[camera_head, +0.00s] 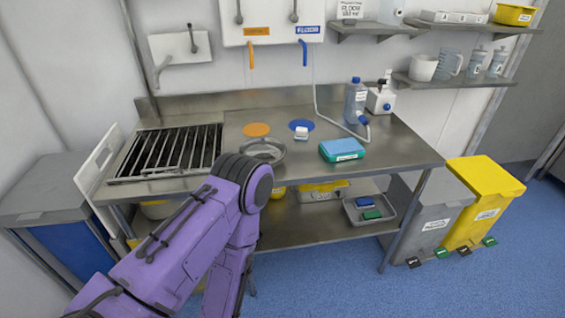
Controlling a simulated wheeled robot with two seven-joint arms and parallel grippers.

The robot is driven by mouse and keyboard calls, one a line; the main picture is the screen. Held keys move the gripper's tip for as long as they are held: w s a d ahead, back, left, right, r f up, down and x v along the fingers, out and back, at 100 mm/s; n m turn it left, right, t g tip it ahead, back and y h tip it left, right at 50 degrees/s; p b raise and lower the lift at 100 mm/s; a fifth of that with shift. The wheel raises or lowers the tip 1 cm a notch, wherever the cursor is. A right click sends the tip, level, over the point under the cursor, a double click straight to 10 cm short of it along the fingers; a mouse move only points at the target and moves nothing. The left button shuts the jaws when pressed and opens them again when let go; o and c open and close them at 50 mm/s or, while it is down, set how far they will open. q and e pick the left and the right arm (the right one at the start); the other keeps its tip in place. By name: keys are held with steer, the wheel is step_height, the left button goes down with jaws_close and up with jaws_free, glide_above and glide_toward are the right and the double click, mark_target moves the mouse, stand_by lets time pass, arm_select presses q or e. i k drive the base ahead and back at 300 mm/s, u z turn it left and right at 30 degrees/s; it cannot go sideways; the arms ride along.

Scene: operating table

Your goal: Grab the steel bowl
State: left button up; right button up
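A round, shiny steel bowl (277,158) is on the steel table (215,190), near its front edge and left of the middle. The top of a purple arm joint of mine covers its lower left part. The purple arm comes in from the lower left, rises to this joint in front of the table edge and bends back down. Neither of my grippers shows in this view. No contact between a gripper and the bowl can be seen.
A black slatted rack (170,150) lies left of the bowl. A teal and blue box (342,150), a small white item (301,133) and a clear bottle (355,100) stand right of it. Yellow (487,185) and grey bins stand on the right. The table's front right is clear.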

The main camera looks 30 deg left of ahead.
mark_target(273, 150)
steer(key=u, duration=0.3)
steer(key=k, duration=0.15)
steer(key=z, duration=0.55)
steer(key=i, duration=1.05)
steer(key=u, duration=1.4)
steer(key=i, duration=0.65)
steer(key=z, duration=1)
steer(key=k, duration=1.05)
steer(key=u, duration=0.6)
